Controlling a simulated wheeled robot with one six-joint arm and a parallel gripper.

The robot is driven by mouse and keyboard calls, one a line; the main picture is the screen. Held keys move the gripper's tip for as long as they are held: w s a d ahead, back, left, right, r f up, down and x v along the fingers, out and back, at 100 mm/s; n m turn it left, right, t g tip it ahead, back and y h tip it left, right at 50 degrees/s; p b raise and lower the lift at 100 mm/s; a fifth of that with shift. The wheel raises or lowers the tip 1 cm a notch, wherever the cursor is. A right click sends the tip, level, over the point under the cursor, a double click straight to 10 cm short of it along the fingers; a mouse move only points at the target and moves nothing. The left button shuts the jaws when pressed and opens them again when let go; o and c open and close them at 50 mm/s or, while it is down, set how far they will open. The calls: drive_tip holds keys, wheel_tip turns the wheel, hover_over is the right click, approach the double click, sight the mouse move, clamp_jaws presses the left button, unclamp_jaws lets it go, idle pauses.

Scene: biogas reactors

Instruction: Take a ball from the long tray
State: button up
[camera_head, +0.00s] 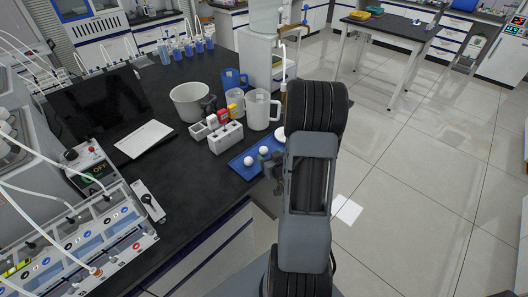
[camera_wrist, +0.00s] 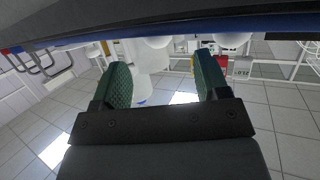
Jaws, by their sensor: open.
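The long blue tray (camera_head: 259,161) lies near the right edge of the black bench in the head view. Two white balls (camera_head: 248,160) (camera_head: 263,150) sit in it, apart from each other. My gripper (camera_head: 273,164) is beside the tray's right end, partly hidden by my arm. In the wrist view my gripper (camera_wrist: 163,77) is open, its green-padded fingers wide apart. Pale round shapes show beyond the fingers, under a dark and blue band at the top; I cannot tell whether they are the balls. I see nothing held between the fingers.
A control panel (camera_head: 92,165) is at left. Open tiled floor (camera_head: 420,190) lies to the right.

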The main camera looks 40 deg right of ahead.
sight(265, 152)
drive_tip(key=shift+p+x, duration=0.7)
drive_tip(key=shift+x, duration=1.95)
drive_tip(key=shift+d+f, duration=0.1)
drive_tip(key=shift+c, duration=0.5)
drive_tip(key=c, duration=1)
